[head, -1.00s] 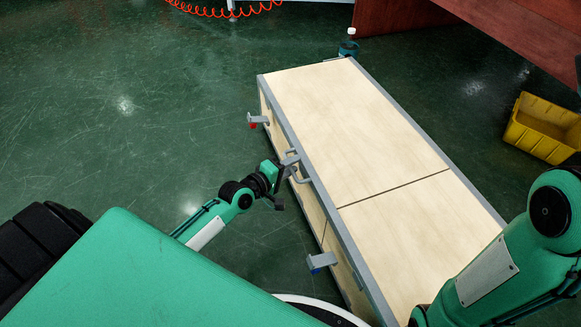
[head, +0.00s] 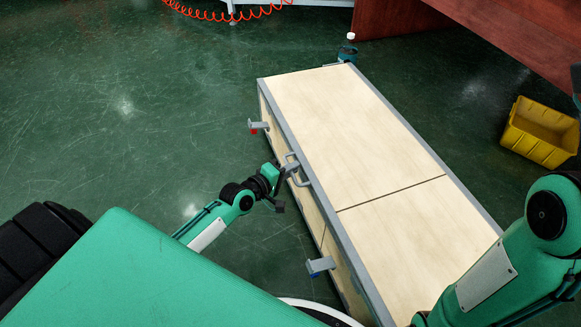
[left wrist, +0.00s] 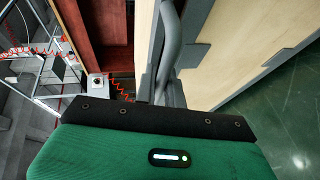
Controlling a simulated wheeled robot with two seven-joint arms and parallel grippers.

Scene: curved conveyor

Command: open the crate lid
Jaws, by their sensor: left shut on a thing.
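The long wooden crate has a pale lid (head: 340,120) with grey metal edging, lying flat across its top as far as I can see. A grey handle (head: 301,181) sits on the near left edge of the lid. My left gripper (head: 284,177) is shut on this handle, though its fingers are partly hidden. The handle also shows close up in the left wrist view (left wrist: 171,45), just beyond the gripper body. One grey latch (head: 259,125) with a red part and another (head: 320,265) with a blue part stick out from the crate's left side. My right gripper is out of view.
A yellow bin (head: 540,133) stands on the floor at the right. A reddish-brown wooden piece of furniture (head: 395,17) is at the back right. A small teal object with a white top (head: 349,50) is behind the crate's far end.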

